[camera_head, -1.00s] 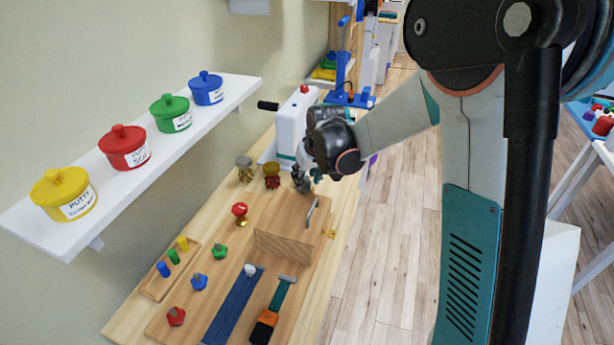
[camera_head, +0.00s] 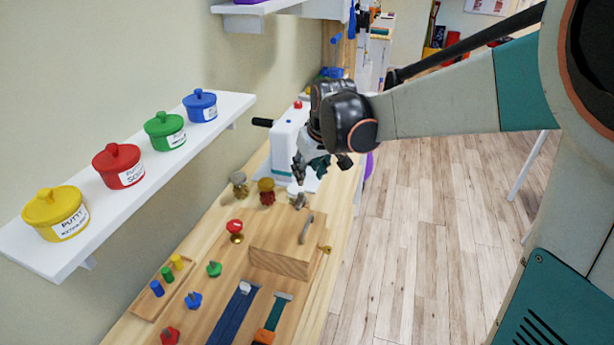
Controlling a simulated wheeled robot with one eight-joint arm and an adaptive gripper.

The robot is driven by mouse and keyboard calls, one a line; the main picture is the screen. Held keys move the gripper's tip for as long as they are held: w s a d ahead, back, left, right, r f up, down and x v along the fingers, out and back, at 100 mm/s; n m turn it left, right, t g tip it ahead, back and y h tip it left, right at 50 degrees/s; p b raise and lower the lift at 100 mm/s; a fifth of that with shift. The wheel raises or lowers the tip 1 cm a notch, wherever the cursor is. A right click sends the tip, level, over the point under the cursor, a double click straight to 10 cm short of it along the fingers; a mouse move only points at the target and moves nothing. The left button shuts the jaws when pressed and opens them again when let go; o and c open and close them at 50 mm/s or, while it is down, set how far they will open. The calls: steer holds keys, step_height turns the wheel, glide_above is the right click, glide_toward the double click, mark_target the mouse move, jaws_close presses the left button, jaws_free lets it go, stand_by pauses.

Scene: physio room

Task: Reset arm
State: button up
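My gripper (camera_head: 322,166) hangs at the end of my arm, over the far part of the wooden bench, in front of the white machine with a red knob (camera_head: 290,140). It is small and dark in this view, and its fingers point down. It appears apart from the wooden block with a metal handle (camera_head: 281,256) below it. I cannot make out whether its fingers are spread or closed, or whether anything is between them. My arm reaches in from the right.
A white wall shelf (camera_head: 98,214) holds yellow, red, green and blue putty pots. The wooden floor (camera_head: 425,240) right of the bench is clear.

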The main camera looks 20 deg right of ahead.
steer(key=shift+s+r, duration=0.1)
steer(key=shift+r, duration=0.05)
steer(key=s+d+r+m+t, duration=0.1)
steer(key=s+r+m+t, duration=0.1)
steer(key=s, duration=2.3)
steer(key=shift+s+d+r+t+h, duration=0.15)
steer(key=shift+s+r+t+h, duration=0.25)
